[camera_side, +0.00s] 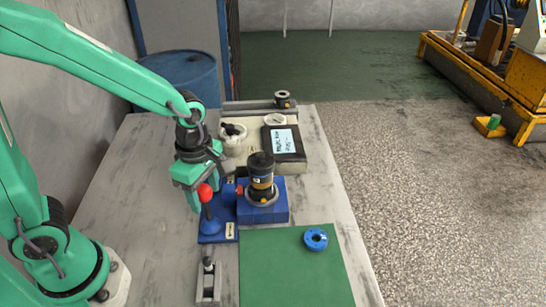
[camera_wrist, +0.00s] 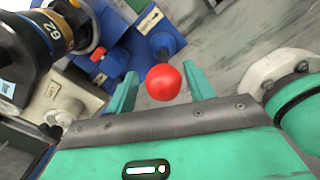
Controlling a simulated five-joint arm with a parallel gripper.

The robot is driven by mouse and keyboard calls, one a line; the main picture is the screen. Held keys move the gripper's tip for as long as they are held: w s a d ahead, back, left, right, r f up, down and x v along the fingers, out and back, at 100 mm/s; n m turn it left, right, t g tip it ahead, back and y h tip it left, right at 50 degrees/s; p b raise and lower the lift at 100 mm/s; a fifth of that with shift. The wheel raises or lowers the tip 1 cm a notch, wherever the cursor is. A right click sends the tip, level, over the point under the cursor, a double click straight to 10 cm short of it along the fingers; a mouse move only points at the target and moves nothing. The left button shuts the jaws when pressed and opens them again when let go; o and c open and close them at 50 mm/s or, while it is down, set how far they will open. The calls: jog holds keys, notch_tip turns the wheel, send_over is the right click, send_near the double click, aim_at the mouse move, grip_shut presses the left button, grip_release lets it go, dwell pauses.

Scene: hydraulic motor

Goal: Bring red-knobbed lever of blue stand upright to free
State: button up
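The blue stand (camera_side: 218,230) has a lever with a red knob (camera_side: 205,193). In the side view the lever stands close to upright, with its top leaning slightly left. My gripper (camera_side: 197,195) is beside the knob, pointing down. In the wrist view the red knob (camera_wrist: 164,82) lies between the two green fingers of my gripper (camera_wrist: 160,72), with gaps showing on both sides. The fingers are open.
A black cylindrical motor (camera_side: 261,176) sits on a blue block (camera_side: 262,208) right of the lever. A blue ring (camera_side: 316,239) lies on the green mat (camera_side: 290,275). A small metal fixture (camera_side: 208,282) stands in front, and a boxed device (camera_side: 284,147) behind.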

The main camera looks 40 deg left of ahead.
dwell(0.3)
jog(key=shift+s+r, duration=0.1)
jog(key=shift+r, duration=2.85)
jog(key=s+a+r+m+t, duration=0.2)
jog(key=s+a+r+m, duration=0.1)
jog(key=m, duration=0.7)
jog(key=s+a+r+m+t, duration=0.3)
jog(key=a+r+m, duration=0.1)
jog(key=m, duration=0.7)
jog(key=shift+r+t, duration=0.3)
jog(key=shift+r, duration=0.45)
